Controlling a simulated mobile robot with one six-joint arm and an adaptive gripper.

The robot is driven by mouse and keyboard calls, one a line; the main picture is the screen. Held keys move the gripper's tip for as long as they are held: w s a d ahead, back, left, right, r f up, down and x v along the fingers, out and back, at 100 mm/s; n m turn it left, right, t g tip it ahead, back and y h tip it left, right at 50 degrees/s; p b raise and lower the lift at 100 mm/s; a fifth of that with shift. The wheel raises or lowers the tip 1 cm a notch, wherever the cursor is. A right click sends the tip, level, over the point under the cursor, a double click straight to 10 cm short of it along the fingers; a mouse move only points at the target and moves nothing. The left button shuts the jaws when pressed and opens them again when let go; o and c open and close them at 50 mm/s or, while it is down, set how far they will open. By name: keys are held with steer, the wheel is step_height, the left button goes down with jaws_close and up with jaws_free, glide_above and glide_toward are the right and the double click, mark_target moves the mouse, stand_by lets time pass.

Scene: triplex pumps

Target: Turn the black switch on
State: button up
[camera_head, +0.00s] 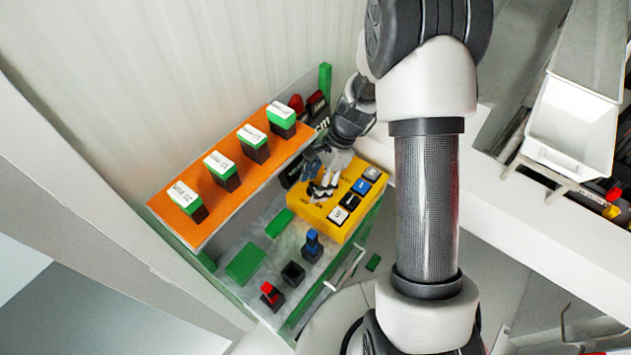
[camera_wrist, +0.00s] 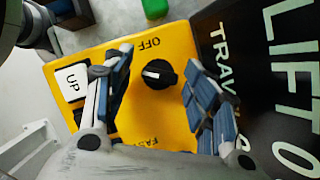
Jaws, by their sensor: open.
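A round black switch (camera_wrist: 160,75) with a white mark sits on the yellow control box (camera_head: 315,214). In the wrist view the mark lies roughly level, with "OFF" printed above the switch and "FAST" below. My gripper (camera_wrist: 161,66) is open, with one blue-padded finger on each side of the switch. A gap shows between the switch and the left finger; the right finger is closer, and I cannot tell if it touches. In the head view my gripper (camera_head: 324,178) is over the box and hides the switch.
White and blue push buttons (camera_head: 338,215) line the box's right side. An orange shelf (camera_head: 222,205) with several green-topped blocks is at left. Blue (camera_head: 312,246), black (camera_head: 293,273) and red (camera_head: 271,293) controls stand below. A black "LIFT" panel (camera_wrist: 262,70) stands beside the box.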

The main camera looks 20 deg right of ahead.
steer(key=v, duration=0.8)
stand_by(0.6)
